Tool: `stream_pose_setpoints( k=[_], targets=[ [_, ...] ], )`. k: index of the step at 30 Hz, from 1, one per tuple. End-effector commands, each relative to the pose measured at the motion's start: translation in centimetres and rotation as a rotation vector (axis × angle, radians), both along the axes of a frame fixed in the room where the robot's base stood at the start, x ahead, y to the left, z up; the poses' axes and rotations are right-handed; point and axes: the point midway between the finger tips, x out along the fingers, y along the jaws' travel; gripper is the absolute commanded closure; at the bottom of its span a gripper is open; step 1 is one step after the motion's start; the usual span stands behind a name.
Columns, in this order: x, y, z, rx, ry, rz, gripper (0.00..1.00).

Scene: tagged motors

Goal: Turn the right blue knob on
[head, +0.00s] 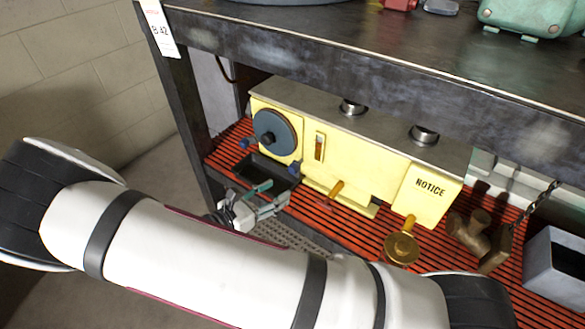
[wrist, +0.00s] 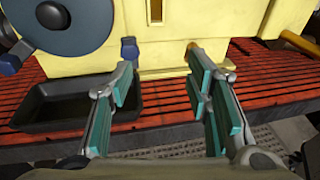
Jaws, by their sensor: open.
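A yellow machine (head: 350,150) stands on a red slatted shelf, with a round blue-grey dial (head: 273,133) on its front left. The right blue knob (head: 295,168) sits low on the front, right of the dial. It also shows in the wrist view (wrist: 129,48), just above my left fingertip. The left blue knob (head: 246,143) is at the dial's other side. My gripper (head: 276,193) is open and empty in front of the machine. In the wrist view the right knob lies toward the left finger, not centred between the fingers (wrist: 160,78). Any contact cannot be told.
A black tray (wrist: 70,105) lies below the dial, left of my gripper. Brass-coloured handles (head: 400,247) stick out farther right. A dark worktop (head: 380,50) overhangs the machine. A grey bin (head: 555,265) stands at the far right.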

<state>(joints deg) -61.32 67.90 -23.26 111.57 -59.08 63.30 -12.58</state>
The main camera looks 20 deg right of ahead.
Motion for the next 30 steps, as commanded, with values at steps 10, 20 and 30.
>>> stream_pose_setpoints(
  k=[10, 20, 30],
  targets=[
    [1.3, 2.1, -3.4, -0.214, 0.056, 0.214, 0.55],
    [3.6, -1.1, -3.7, -0.219, 0.057, 0.214, 0.55],
    [7.6, -6.3, -3.6, -0.218, 0.055, 0.213, 0.55]
  ],
)
